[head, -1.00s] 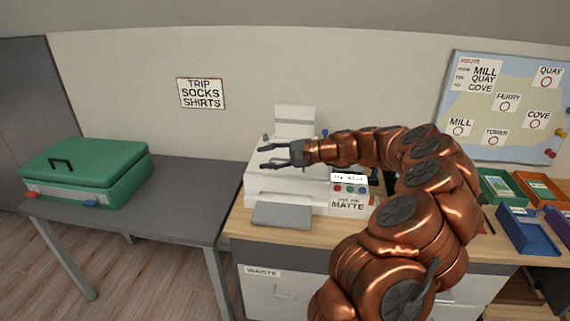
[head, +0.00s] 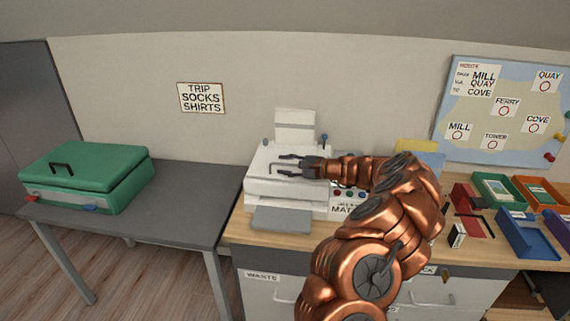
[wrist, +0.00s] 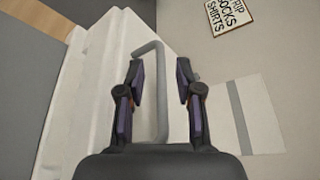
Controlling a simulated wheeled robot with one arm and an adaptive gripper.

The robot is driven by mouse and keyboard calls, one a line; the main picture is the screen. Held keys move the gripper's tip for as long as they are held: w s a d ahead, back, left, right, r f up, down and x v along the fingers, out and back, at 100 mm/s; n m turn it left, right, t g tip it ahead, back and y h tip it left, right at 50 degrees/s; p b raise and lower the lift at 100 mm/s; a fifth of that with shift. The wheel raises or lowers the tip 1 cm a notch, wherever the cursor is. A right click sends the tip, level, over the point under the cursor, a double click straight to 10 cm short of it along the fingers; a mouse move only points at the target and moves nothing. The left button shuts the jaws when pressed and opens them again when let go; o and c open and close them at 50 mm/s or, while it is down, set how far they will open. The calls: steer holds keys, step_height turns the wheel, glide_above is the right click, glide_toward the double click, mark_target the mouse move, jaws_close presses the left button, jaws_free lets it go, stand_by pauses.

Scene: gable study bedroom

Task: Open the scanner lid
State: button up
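The white scanner (head: 262,188) stands on the wooden desk top against the wall, its lid looking shut. A grey bar handle (wrist: 161,100) sits on the lid. My gripper (head: 281,165) is over the top of the scanner, pointing left, with its fingers apart.
A grey tray (head: 282,219) juts from the scanner's front. A white upright panel (head: 295,124) stands behind it. A green case (head: 85,178) lies on the grey table at left. Coloured trays (head: 527,232) and a small box (head: 457,236) are on the desk at right.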

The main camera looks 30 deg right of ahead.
steer(key=shift+w+a, duration=0.2)
steer(key=shift+w, duration=0.1)
steer(key=shift+c, duration=0.3)
jaws_close()
